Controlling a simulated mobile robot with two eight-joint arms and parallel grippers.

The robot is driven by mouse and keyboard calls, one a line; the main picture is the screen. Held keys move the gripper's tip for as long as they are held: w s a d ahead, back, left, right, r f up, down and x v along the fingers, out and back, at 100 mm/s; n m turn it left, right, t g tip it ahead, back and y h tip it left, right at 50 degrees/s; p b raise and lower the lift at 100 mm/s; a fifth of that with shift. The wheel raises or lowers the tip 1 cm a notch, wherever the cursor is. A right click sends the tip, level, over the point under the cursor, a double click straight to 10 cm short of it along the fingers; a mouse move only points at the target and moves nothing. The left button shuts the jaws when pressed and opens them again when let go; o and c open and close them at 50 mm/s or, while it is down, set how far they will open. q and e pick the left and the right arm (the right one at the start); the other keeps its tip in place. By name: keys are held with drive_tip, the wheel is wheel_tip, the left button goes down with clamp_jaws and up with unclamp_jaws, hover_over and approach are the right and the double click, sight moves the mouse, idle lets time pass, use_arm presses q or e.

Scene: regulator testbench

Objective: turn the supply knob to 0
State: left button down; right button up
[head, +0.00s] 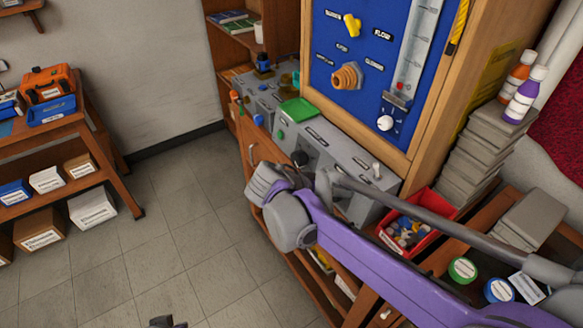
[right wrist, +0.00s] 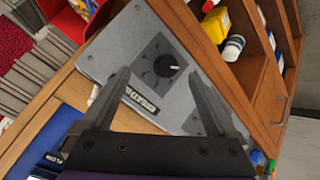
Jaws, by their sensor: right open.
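A round black knob (right wrist: 172,69) with a white pointer mark sits on a dark square dial plate of a grey console (right wrist: 120,42) in the right wrist view. I cannot read the dial marks, or whether this knob is labelled supply. My right gripper (right wrist: 158,78) is open, with one finger on each side of the knob in that view; no contact is visible. In the head view my purple right arm reaches over the grey bench console (head: 337,150) and partly hides it. A small dark part at the bottom edge, seemingly my left gripper (head: 165,322), is mostly cut off.
A blue panel (head: 375,45) with a yellow knob (head: 352,25), an orange fitting (head: 346,76) and a white knob (head: 385,123) stands behind the console. A red bin (head: 410,236) is on the right. The floor (head: 180,240) at left is clear.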

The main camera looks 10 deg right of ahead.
sight(294, 160)
drive_tip(key=w+a+f+m+t+h+b, duration=0.3)
drive_tip(key=w+a+m+h+b, duration=0.4)
drive_tip(key=w+a, duration=0.65)
use_arm(q)
wheel_tip(294, 160, down, 8)
drive_tip(key=shift+a+r+p, duration=0.15)
drive_tip(key=shift+r+p, duration=0.05)
drive_tip(key=shift+p, duration=0.25)
use_arm(e)
drive_tip(key=shift+m+h, duration=0.4)
drive_tip(key=shift+h, duration=0.1)
drive_tip(key=x, duration=1)
drive_tip(key=shift+s+d+f, duration=0.1)
drive_tip(key=shift+d+f, duration=0.05)
drive_tip(key=shift+f, duration=0.05)
drive_tip(key=shift+c, duration=0.3)
drive_tip(key=c, duration=1.3)
